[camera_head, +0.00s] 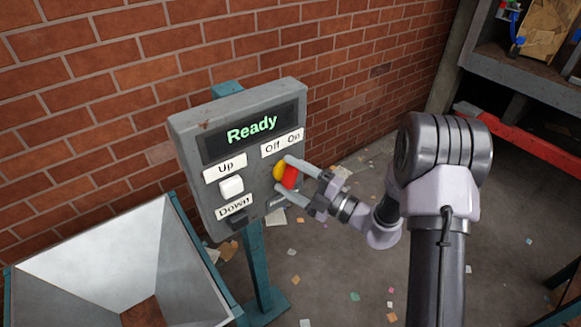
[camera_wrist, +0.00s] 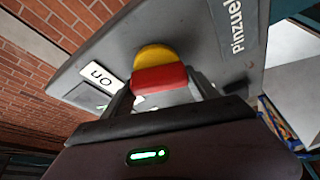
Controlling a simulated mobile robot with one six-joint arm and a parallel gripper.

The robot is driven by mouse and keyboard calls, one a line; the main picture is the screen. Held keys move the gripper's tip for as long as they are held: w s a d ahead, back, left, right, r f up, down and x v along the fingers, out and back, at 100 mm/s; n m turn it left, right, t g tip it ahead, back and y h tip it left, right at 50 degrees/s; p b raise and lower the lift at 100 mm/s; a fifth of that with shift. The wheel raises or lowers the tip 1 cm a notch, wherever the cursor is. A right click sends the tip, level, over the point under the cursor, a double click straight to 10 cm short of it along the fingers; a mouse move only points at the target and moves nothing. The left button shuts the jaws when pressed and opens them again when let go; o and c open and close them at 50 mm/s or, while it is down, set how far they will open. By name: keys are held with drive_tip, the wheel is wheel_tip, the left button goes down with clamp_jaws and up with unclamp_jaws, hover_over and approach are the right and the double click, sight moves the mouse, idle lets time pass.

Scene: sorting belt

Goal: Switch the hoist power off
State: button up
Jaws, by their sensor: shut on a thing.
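The grey control panel (camera_head: 245,105) stands on a teal post, and its display reads "Ready" in green. The handle's exact angle is hard to tell.
A white "Up" button (camera_head: 231,187) and a dark "Down" button (camera_head: 238,219) are on the panel's left side. A metal bin (camera_head: 95,240) stands at the lower left. A brick wall is behind. Paper scraps litter the floor. A shelf (camera_head: 520,85) is at the upper right.

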drive_tip(key=n+h+p, duration=0.1)
drive_tip(key=n+p, duration=0.1)
drive_tip(key=n, duration=0.1)
drive_tip(key=n+g+h+p, duration=0.1)
drive_tip(key=n+p, duration=0.2)
drive_tip(key=shift+g, duration=0.3)
drive_tip(key=n+h, duration=0.1)
drive_tip(key=n, duration=0.1)
drive_tip(key=n+h+p, duration=0.1)
drive_tip(key=n, duration=0.1)
drive_tip(key=shift+f+n+p, duration=0.3)
drive_tip(key=shift+f, duration=0.05)
drive_tip(key=o, duration=1.4)
drive_tip(key=shift+c, duration=0.2)
drive_tip(key=p+v, duration=0.1)
drive_tip(key=v, duration=1.6)
drive_tip(key=shift+r+p, duration=0.25)
drive_tip(key=shift+p, duration=0.05)
drive_tip(key=shift+s+d, duration=0.1)
